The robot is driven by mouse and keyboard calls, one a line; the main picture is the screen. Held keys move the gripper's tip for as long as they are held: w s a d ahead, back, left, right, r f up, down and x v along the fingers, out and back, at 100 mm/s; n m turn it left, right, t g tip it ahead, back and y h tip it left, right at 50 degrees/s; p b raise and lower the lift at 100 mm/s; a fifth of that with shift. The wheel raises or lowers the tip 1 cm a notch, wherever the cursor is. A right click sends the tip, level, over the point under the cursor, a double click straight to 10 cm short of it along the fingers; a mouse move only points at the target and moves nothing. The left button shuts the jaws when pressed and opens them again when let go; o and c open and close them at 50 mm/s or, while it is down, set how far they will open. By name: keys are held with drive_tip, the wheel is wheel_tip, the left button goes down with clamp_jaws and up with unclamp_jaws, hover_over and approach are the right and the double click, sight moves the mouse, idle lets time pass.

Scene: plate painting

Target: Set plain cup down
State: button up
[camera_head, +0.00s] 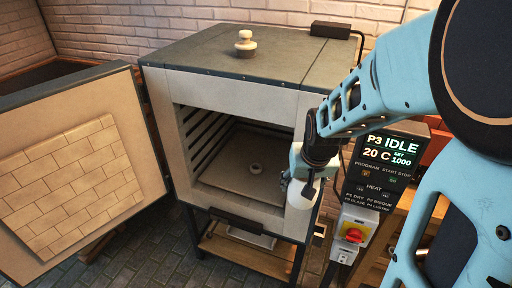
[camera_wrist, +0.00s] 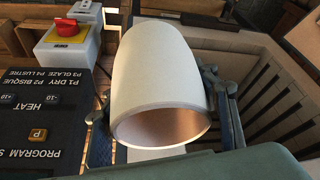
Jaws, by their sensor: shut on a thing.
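The plain cup (camera_wrist: 158,75) is white and fills the middle of the wrist view, with its open rim facing the camera. My gripper (camera_wrist: 165,105) is shut on it, one finger on each side. In the head view the cup (camera_head: 301,194) hangs from my gripper (camera_head: 308,178) at the front right of the open kiln (camera_head: 230,82). It is in the air, in front of the kiln's right wall.
The kiln door (camera_head: 72,165) stands swung open to the left. A control panel (camera_head: 384,165) reading P3 IDLE, 20 C, stands right of the kiln, with a red and yellow switch (camera_head: 354,235) below it. The kiln's inside is otherwise largely free.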

drive_tip(key=shift+w+d+b, duration=0.1)
drive_tip(key=shift+w+b, duration=0.5)
drive_tip(key=shift+b, duration=0.35)
drive_tip(key=w+r+b, duration=0.1)
drive_tip(key=b, duration=0.4)
drive_tip(key=shift+w+r+m, duration=0.25)
drive_tip(key=shift+w+m, duration=0.05)
drive_tip(key=shift+w+b, duration=0.1)
drive_tip(key=shift+b, duration=0.45)
drive_tip(key=shift+w+b, duration=0.1)
drive_tip(key=shift+b, duration=0.65)
